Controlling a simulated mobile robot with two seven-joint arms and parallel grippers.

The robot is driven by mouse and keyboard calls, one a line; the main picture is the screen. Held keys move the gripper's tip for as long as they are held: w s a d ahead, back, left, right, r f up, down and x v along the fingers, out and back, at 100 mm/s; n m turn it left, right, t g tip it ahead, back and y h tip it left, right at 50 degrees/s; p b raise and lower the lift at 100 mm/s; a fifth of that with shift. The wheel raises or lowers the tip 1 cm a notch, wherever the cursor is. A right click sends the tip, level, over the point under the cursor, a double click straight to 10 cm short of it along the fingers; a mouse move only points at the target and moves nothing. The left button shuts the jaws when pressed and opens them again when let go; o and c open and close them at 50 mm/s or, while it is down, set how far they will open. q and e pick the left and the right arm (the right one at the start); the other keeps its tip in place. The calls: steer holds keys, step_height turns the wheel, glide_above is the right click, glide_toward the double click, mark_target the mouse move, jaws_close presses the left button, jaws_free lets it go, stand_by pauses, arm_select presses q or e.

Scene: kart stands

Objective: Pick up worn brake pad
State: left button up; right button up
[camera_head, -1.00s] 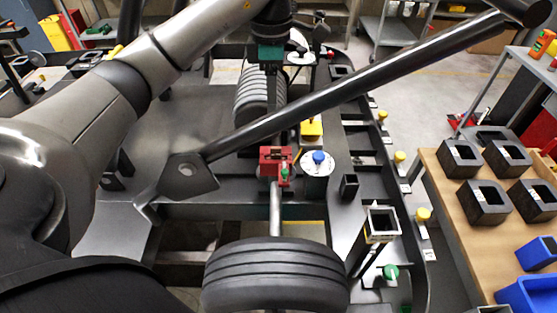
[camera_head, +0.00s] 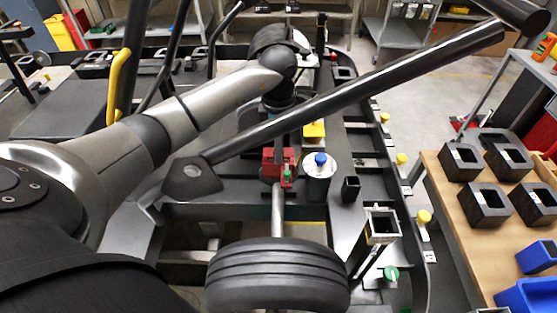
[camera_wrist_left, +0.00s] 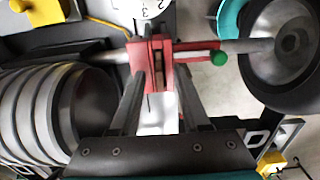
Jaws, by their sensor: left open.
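The red brake caliper (camera_head: 271,168) sits on the axle behind the front tyre. In the left wrist view the caliper (camera_wrist_left: 183,49) fills the upper middle, with a green-knobbed pin (camera_wrist_left: 218,57) on its right. A thin brownish and dark piece, apparently the worn brake pad (camera_wrist_left: 157,68), shows in the caliper's slot. My left gripper (camera_wrist_left: 160,82) is open, its two fingers pointing at the caliper on either side of the slot. Whether they touch it I cannot tell. In the head view the black bar partly hides this gripper (camera_head: 281,137) above the caliper. My right gripper is out of view.
A slanting black bar (camera_head: 350,95) crosses over the kart. A tyre (camera_head: 277,275) is in front of the caliper. A wooden-topped table (camera_head: 445,200) with black square blocks is at right.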

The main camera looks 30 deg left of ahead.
arm_select(q)
steer(key=shift+f, duration=0.15)
jaws_close()
stand_by(1.4)
